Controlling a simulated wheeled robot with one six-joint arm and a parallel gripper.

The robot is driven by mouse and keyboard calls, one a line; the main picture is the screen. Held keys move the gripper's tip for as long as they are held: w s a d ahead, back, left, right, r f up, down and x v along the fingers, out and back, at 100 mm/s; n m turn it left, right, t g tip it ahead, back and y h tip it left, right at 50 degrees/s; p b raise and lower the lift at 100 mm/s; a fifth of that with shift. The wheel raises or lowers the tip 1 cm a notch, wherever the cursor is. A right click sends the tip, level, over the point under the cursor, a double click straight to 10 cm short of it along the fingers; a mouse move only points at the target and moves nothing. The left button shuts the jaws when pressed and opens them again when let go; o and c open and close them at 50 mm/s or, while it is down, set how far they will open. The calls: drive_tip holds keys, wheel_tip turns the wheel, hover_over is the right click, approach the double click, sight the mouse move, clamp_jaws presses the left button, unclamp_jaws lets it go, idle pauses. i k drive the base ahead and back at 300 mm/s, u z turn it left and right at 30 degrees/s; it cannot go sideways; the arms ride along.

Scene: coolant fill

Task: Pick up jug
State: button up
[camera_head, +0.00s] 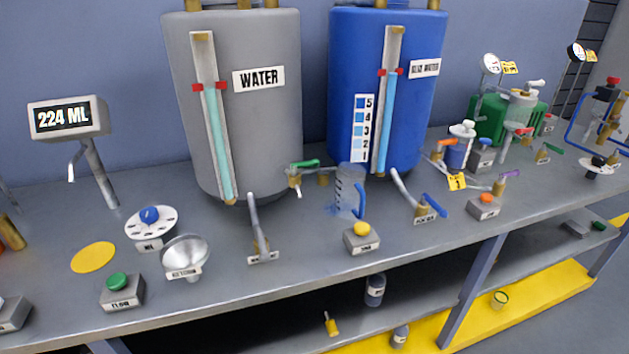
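A clear jug with a blue handle (348,182) stands upright on the grey bench between the grey tank and the blue tank. Dark graduation marks show on its wall, and its handle is on the right. Its lower part looks bluish, but I cannot tell whether it holds liquid. My gripper is not in view.
The grey WATER tank (262,125) and blue tank (345,55) stand behind. A green-handled valve (304,165) is left of the jug, a blue-handled tap (434,205) right, and a yellow button box (362,236) in front. A funnel (187,252) stands further left.

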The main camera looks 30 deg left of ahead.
sight(350, 194)
drive_tip(key=u, duration=0.7)
drive_tip(key=i, duration=0.8)
drive_tip(key=u, duration=1.05)
drive_tip(key=i, duration=0.25)
drive_tip(key=u, duration=0.2)
